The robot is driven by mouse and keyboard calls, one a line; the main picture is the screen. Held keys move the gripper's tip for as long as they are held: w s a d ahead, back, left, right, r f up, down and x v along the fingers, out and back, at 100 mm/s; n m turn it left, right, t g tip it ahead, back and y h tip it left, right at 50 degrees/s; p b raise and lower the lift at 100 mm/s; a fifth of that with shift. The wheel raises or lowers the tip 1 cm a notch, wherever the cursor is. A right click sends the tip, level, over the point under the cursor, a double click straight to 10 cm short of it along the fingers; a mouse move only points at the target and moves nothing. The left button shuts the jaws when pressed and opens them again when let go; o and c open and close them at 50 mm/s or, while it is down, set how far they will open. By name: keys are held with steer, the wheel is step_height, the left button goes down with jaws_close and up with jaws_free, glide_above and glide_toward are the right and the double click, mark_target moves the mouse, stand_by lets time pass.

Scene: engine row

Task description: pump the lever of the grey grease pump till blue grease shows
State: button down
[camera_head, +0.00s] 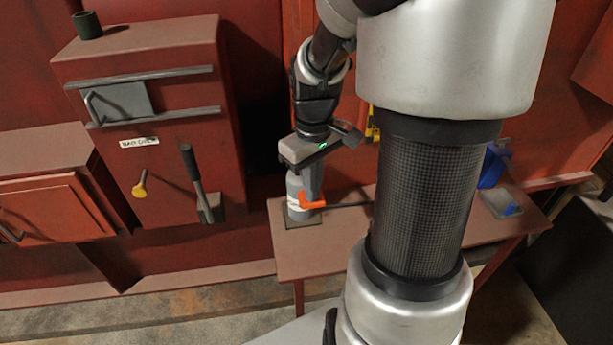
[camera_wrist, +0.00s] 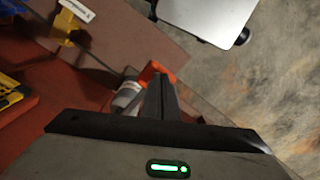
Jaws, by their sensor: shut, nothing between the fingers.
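The grey grease pump (camera_head: 296,207), a grey cylinder with a paler band, stands upright on the left end of a red-brown bench (camera_head: 345,235). It also shows in the wrist view (camera_wrist: 127,94), partly hidden by my gripper. A thin dark rod (camera_head: 348,205) runs right from it and passes behind my arm. My gripper (camera_head: 313,192) is shut and empty, pointing down right beside the pump; its fingers show in the wrist view (camera_wrist: 158,85). An orange piece (camera_head: 312,202) lies at the fingertips; I cannot tell whether they touch. No blue grease is visible at the pump.
A yellow block (camera_wrist: 68,24) sits at the rod's far end in the wrist view. A blue object (camera_head: 491,166) and a grey tray (camera_head: 502,203) with something blue are at the bench's right. A red cabinet (camera_head: 160,170) with a lever stands left. My arm hides the bench's middle.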

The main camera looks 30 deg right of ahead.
step_height(320, 180, down, 4)
steer(key=shift+r+b, duration=0.2)
steer(key=shift+b, duration=0.9)
step_height(320, 180, up, 5)
steer(key=p, duration=0.4)
steer(key=shift+w+r, duration=0.1)
steer(key=shift+r, duration=0.05)
